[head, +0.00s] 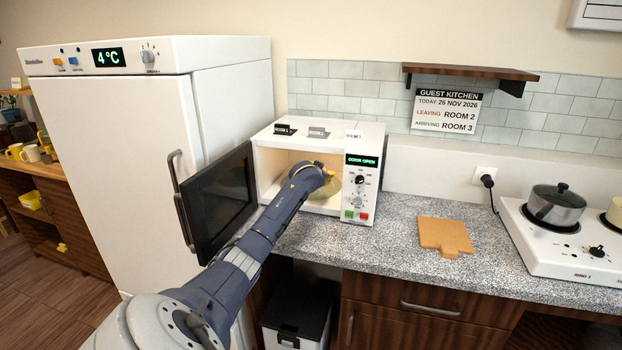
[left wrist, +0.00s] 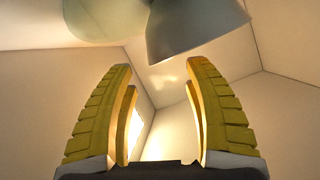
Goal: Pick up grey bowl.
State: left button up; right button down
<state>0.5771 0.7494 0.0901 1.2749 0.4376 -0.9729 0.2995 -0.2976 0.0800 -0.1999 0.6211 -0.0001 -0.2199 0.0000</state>
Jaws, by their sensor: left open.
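The grey bowl (left wrist: 190,30) shows at the top of the left wrist view, cut off by the frame edge. It is ahead of my fingertips and apart from them. A pale green rounded thing (left wrist: 105,22) shows beside it on the left. My left gripper (left wrist: 163,75) is open, with nothing between its yellow fingers. In the head view my left arm reaches inside the open microwave (head: 262,165). My left gripper (head: 331,183) is partly hidden there behind the wrist, and I cannot make out the bowl clearly. My right gripper is not in view.
The microwave door (head: 222,200) stands open on the left, close beside my arm. The microwave walls (left wrist: 260,55) surround the gripper closely. A cutting board (head: 445,236) lies on the speckled counter (head: 385,245). A lidded pot (head: 556,207) stands on the hob (head: 570,250) at right.

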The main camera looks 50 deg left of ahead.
pick_arm(q)
jog(key=shift+x, duration=1.95)
jog(key=shift+x, duration=2.55)
jog(key=shift+f, duration=0.2)
grip_shut()
jog(key=shift+a+r, duration=0.1)
